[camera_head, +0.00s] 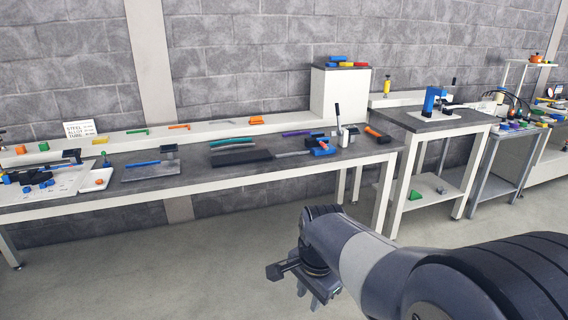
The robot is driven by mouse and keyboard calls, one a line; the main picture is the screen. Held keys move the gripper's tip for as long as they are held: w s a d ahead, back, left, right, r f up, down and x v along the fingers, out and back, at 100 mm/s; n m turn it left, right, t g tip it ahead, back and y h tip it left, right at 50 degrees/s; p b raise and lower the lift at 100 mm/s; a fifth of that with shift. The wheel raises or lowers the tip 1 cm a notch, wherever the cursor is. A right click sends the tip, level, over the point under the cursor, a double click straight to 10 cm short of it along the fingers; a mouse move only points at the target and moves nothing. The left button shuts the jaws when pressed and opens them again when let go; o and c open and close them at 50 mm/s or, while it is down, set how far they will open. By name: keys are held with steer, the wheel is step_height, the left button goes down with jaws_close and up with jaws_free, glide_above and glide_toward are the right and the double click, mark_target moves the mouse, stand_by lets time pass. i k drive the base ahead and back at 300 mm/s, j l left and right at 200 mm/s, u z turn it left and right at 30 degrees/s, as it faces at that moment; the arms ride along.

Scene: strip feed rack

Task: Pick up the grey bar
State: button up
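A thin grey bar (292,153) lies on the dark top of the long bench (200,172), its right end close to a blue and red tool (321,148). A smaller grey piece (231,122) lies on the raised back shelf (205,129); I cannot tell for sure which of the two is the grey bar meant. My gripper (312,292) hangs over the open floor in front of the bench, well apart from both pieces. Its fingers point down and are small and dark here, so their opening is unclear. I see nothing held in it.
Dark flat strips (240,156) and a grey tray with a blue bar (150,171) lie on the bench. A white box (340,93) stands at its right end, near an upright lever (338,117). A side table (430,121) stands further right. The floor (200,265) in front is clear.

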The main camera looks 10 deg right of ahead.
mark_target(296, 154)
steer(key=i+z, duration=0.1)
steer(key=i, duration=0.7)
steer(key=i+z, duration=0.1)
steer(key=i, duration=0.7)
steer(key=i+j+z, duration=0.1)
steer(key=i, duration=0.7)
steer(key=i+j+z, duration=0.1)
steer(key=i, duration=0.7)
